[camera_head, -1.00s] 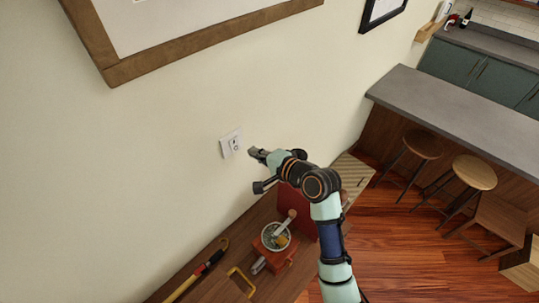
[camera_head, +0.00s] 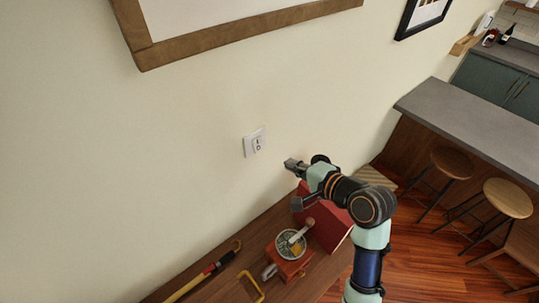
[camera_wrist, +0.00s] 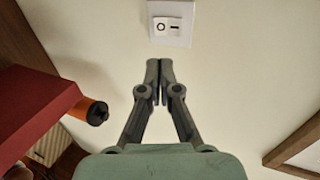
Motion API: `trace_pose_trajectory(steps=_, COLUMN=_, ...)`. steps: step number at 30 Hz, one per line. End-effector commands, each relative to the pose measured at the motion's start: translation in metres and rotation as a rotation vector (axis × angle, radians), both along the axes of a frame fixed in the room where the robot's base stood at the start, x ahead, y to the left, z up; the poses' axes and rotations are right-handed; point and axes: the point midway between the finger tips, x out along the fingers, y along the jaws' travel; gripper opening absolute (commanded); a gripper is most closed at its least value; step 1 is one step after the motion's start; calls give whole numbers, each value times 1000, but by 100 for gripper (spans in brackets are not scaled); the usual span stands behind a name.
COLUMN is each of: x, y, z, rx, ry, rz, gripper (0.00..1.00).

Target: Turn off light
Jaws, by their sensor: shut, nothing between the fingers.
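A white light switch (camera_head: 254,143) is fixed to the cream wall above the wooden shelf top. In the wrist view the switch (camera_wrist: 171,23) is at the top, with a circle mark and a dash mark on its rocker. My gripper (camera_head: 289,163) is to the right of the switch and a little lower, apart from it. In the wrist view my gripper (camera_wrist: 160,66) is shut and empty, its fingertips together just below the switch plate. No part of the switch is hidden in the wrist view except where the frame edge may cut it.
A red box-like object (camera_head: 335,230) and an orange grinder-like object (camera_head: 289,262) with a bowl top stand below my arm. A framed picture (camera_head: 240,32) hangs above. The wall around the switch is clear.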

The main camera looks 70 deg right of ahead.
Motion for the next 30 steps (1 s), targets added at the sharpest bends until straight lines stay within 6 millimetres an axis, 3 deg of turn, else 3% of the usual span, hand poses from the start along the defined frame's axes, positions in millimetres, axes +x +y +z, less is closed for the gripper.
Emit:
trace_pose_trajectory(steps=8, x=6, y=-3, z=-1, rx=1, ry=0, rz=2, gripper=0)
trace_pose_trajectory(steps=24, x=94, y=-48, z=-40, rx=2, ry=0, rz=2, gripper=0)
trace_pose_trajectory(steps=30, x=113, y=-58, z=-49, rx=0, ry=-1, rz=1, gripper=0)
